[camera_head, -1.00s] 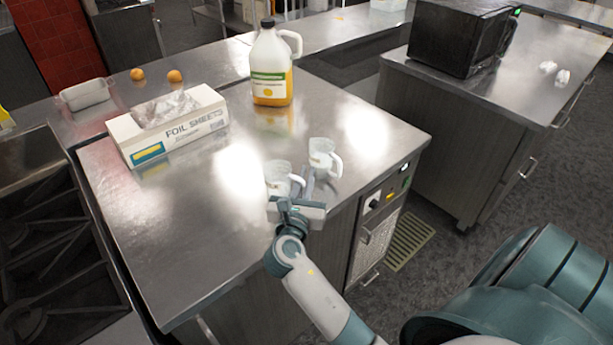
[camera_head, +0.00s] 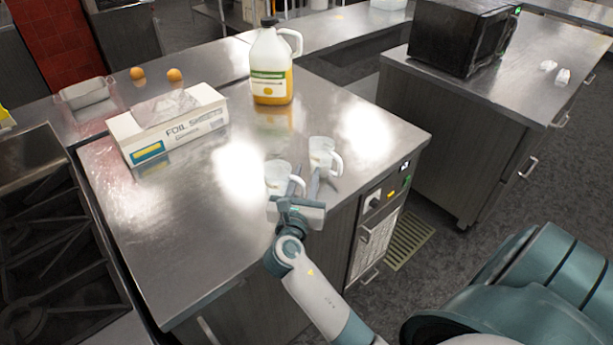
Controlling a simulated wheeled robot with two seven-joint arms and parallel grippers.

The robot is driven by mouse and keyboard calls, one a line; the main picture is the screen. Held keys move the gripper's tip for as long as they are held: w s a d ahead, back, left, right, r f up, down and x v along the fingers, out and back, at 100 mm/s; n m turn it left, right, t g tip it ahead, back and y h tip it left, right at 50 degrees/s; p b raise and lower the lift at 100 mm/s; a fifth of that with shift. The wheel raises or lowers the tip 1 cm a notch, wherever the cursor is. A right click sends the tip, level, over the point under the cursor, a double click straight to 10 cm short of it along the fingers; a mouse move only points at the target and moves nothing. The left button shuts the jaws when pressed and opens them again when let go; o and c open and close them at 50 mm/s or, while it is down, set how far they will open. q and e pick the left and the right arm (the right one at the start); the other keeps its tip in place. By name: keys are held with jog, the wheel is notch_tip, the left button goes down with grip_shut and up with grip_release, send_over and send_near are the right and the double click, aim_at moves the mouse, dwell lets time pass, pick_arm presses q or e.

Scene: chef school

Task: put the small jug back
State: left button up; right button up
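Two small pale, see-through jugs with white handles stand upright near the front right edge of the steel counter (camera_head: 200,245). The nearer left jug (camera_head: 277,176) has its handle toward the right. The farther right jug (camera_head: 321,152) also has its handle on its right. My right gripper (camera_head: 309,178) reaches in from below, its fingers between the two jugs, close to the left jug's handle. A narrow gap shows between the fingers; nothing is clearly held. Whether a finger touches a jug cannot be told. My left gripper is out of view.
A foil sheets box (camera_head: 170,128) and a large juice bottle (camera_head: 271,68) stand farther back. Two oranges (camera_head: 174,75) and a clear container (camera_head: 87,95) are on the back counter. A stove (camera_head: 50,240) is at left, a microwave (camera_head: 462,38) at back right. The counter's middle is free.

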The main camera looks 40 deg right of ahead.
jog(key=b+v, duration=0.2)
jog(key=v, duration=1)
jog(key=shift+b, duration=0.3)
jog(key=shift+d, duration=0.1)
